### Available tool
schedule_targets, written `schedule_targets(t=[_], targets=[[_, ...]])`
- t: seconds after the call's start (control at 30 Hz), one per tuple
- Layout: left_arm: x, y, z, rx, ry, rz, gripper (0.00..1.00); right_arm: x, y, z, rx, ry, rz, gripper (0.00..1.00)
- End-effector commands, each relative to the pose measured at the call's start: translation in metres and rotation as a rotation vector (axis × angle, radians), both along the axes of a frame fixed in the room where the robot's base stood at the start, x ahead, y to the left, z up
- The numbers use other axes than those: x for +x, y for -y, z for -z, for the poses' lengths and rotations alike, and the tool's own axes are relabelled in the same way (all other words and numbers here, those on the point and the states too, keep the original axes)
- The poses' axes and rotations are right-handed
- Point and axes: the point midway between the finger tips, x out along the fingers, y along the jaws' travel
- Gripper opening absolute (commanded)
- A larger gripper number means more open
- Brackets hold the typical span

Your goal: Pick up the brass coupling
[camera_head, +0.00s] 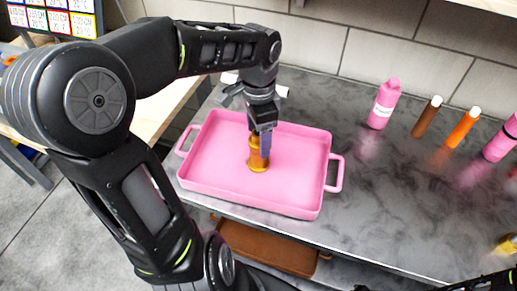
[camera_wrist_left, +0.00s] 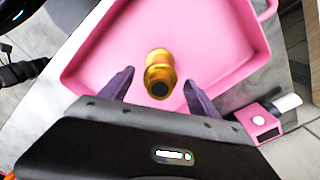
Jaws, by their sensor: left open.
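In the left wrist view the coupling (camera_wrist_left: 160,70) shows as a gold ringed piece with a dark open end. It lies between the lines of the two spread fingers of my left gripper (camera_wrist_left: 159,77), with a gap on each side. The fingers are open and hold nothing. My right gripper is not clearly visible.
The tray sits on a grey marbled counter (camera_head: 375,195) against a tiled wall. A pink bottle (camera_head: 384,104), a brown bottle (camera_head: 426,118), an orange bottle (camera_head: 462,128) and another pink bottle (camera_head: 499,143) stand to the right. The counter between tray and bottles is clear.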

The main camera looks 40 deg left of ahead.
Motion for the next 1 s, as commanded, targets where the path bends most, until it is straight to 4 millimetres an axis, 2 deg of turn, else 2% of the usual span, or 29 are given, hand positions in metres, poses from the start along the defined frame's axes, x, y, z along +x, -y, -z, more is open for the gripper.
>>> schedule_targets(t=[0.1,0.67,1.0], targets=[[-0.0001,0.0,0.0069,0.0,0.0,0.0,0.71,0.0,0.0,0.0001,0.0,0.0,0.0,0.36],[0.0002,0.0,0.0065,0.0,0.001,0.0,0.71,0.0,0.0001,0.0001,0.0,0.0,0.0,0.36],[0.0002,0.0,0.0065,0.0,0.001,0.0,0.44,0.0,0.0001,0.0001,0.0,0.0,0.0,0.36]])
